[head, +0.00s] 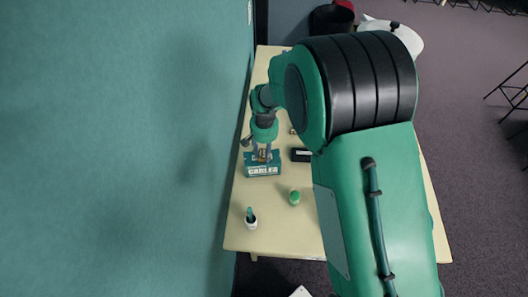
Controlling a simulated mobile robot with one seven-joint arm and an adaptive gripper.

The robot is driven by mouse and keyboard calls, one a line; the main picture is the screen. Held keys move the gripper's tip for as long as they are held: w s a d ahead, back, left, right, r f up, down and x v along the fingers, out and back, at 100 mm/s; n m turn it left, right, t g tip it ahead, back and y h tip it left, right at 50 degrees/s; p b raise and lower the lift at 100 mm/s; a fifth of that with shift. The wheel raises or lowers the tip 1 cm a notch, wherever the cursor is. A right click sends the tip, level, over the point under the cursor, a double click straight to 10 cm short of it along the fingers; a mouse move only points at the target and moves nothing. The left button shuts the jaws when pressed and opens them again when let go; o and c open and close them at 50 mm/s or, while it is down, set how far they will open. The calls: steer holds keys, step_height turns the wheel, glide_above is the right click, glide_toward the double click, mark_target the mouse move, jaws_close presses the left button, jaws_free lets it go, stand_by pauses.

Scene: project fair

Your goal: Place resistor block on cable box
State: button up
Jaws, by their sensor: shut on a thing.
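The cable box (263,171) is a teal box lettered "CABLES", near the left edge of the cream table. My gripper (262,157) points down over it, its fingers shut on a small brownish block, the resistor block (262,155). The block shows between the fingers at the top of the box. From this high view I cannot tell whether it touches the box or hangs just above it. The fingers hide part of the block and of the box's top.
On the table (270,235), a black block (301,154) lies right of the box. A teal wall (120,150) runs along the left. My arm hides much of the table's right side.

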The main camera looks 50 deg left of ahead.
mark_target(264, 154)
steer(key=shift+f, duration=0.15)
steer(key=o, duration=1.2)
steer(key=shift+c, duration=0.2)
step_height(264, 154, up, 12)
steer(key=shift+r+b, duration=0.2)
steer(key=shift+b, duration=0.25)
